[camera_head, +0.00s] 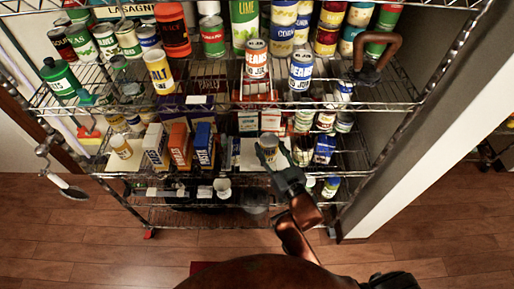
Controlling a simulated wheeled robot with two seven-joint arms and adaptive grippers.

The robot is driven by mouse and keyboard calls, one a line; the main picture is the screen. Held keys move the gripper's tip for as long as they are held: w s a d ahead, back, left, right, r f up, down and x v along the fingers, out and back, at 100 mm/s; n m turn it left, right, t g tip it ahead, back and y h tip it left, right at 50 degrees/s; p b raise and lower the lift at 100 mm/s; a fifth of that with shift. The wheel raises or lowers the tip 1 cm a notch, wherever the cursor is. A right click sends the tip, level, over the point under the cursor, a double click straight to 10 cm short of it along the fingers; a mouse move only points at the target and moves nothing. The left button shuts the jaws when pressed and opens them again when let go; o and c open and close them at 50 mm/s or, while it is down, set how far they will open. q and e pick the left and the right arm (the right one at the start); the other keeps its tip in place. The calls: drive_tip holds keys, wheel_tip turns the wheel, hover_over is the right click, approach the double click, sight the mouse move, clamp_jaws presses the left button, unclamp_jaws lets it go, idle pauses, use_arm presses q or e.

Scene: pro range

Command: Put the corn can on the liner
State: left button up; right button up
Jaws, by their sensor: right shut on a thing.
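My right gripper (270,160) reaches into the lower middle shelf from the front and is shut on a small can (268,142). Its metal top shows, but its label is too small to read, so I cannot tell from it whether it is the corn can. A pale flat sheet, which looks like the liner (246,157), lies on that shelf beside and behind the can. I cannot tell whether the can touches it. Cans marked corn (282,38) stand on the upper shelf. My left gripper is not in view.
Boxes (179,142) stand left of the gripper, and more boxes and cans (325,148) stand close on its right. Bean cans (301,70) stand at the edge of the wire shelf above. A white wall edge (405,135) borders the rack on the right.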

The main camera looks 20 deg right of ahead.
drive_tip(key=w+f+b, duration=0.6)
drive_tip(key=w+f, duration=0.6)
drive_tip(key=w, duration=0.1)
drive_tip(key=shift+w+f, duration=0.1)
drive_tip(key=shift+f, duration=0.3)
drive_tip(key=shift+r, duration=0.2)
drive_tip(key=shift+f, duration=0.15)
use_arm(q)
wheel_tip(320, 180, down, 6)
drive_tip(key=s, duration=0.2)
use_arm(e)
drive_tip(key=o, duration=1.5)
drive_tip(key=shift+f, duration=0.15)
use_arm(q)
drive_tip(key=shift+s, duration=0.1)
use_arm(e)
drive_tip(key=shift+r, duration=0.3)
use_arm(q)
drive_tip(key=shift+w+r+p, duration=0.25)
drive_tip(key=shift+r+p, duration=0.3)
drive_tip(key=shift+p, duration=0.05)
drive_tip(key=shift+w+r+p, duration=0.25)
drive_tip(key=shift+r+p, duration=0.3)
drive_tip(key=shift+p, duration=0.05)
use_arm(e)
drive_tip(key=s, duration=0.4)
drive_tip(key=s+d, duration=0.1)
drive_tip(key=s, duration=0.7)
drive_tip(key=shift+d+f, duration=0.1)
drive_tip(key=shift+d, duration=0.05)
